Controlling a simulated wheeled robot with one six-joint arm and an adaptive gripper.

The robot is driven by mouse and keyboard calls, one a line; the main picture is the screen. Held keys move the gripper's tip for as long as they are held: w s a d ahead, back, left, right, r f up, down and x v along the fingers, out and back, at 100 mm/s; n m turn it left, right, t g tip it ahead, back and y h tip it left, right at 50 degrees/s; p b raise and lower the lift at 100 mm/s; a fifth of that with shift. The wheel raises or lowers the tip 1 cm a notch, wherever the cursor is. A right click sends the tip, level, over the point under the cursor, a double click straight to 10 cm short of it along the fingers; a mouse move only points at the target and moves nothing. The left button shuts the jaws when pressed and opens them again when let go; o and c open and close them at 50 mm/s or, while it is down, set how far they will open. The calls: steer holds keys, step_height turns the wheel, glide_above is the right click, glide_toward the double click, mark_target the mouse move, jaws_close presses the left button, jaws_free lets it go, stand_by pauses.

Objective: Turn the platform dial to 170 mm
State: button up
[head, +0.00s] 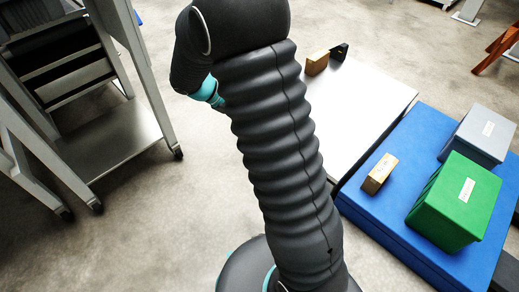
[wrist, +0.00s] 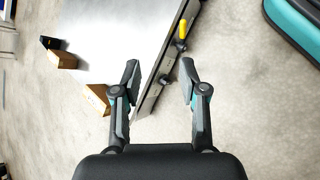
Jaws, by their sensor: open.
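My gripper (wrist: 160,78) shows in the wrist view with its two fingers spread and nothing held between them. Beyond and between the fingers runs the dark side edge (wrist: 152,98) of a silver platform (wrist: 115,30). A small dark knob-like part (wrist: 164,80) sits on this edge, apparently between the fingertips; it may be the dial, but no scale or number is readable. A yellow-handled part (wrist: 183,28) stands farther along the same edge. I cannot tell whether a finger touches anything. In the head view the platform (head: 355,105) lies behind my arm, and my gripper is out of sight.
A blue base (head: 400,222) carries a green crate (head: 455,200), a grey crate (head: 478,135) and a wooden block (head: 380,174). Another wooden block (head: 317,62) is at the platform's far edge. A metal rack (head: 115,145) stands at left. Floor between is clear.

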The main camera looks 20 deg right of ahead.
steer(key=w+a+f+n+t+h+b, duration=0.1)
steer(key=w+f+n+t+h, duration=0.1)
steer(key=f, duration=1.1)
steer(key=w+f+n+t+h, duration=0.3)
steer(key=f+n, duration=0.4)
steer(key=f, duration=0.7)
steer(key=w+a+f+n+t+h+b, duration=0.1)
steer(key=w+f+n+t+h, duration=0.1)
steer(key=f, duration=1.1)
steer(key=shift+w+a+f+n+t+h+b, duration=0.15)
steer(key=shift+w+n+t+h, duration=0.1)
steer(key=shift+w+n, duration=0.45)
steer(key=shift+w+a+n+t+h+b, duration=0.15)
steer(key=shift+w+n+t, duration=0.1)
steer(key=shift+w+n, duration=0.4)
steer(key=shift+s+f, duration=0.1)
steer(key=shift+f, duration=0.1)
steer(key=shift+d, duration=0.3)
steer(key=x, duration=1.3)
jaws_close()
